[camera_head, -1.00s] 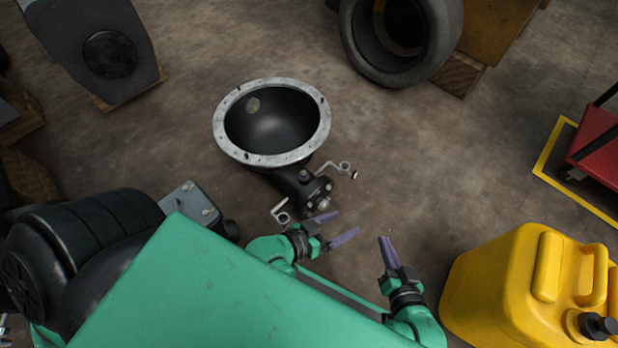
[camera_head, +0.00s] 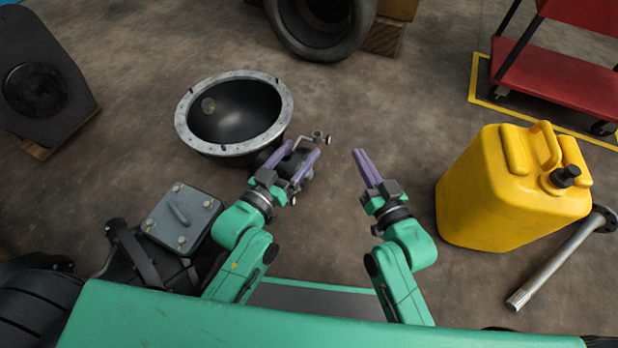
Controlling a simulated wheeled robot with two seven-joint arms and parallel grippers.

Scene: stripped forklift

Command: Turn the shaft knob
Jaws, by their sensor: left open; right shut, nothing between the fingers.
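A round black bowl-shaped housing with a grey metal rim (camera_head: 181,122) sits on the floor at upper left of centre. A dark neck with bent metal levers comes off its lower right side. One lever ends in a small knob-like end (camera_head: 318,137); which part is the shaft knob I cannot tell for certain. My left gripper (camera_head: 303,148) is open, with its purple fingers spread over the neck, which they and the wrist mostly hide. Contact cannot be told. My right gripper (camera_head: 359,152) is shut and empty, to the right of the levers and apart from them.
A yellow canister (camera_head: 480,190) stands to the right, with a metal flanged shaft (camera_head: 555,262) on the floor beside it. A red cart (camera_head: 555,75) is at upper right and a tyre (camera_head: 320,45) at top. Floor between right gripper and canister is clear.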

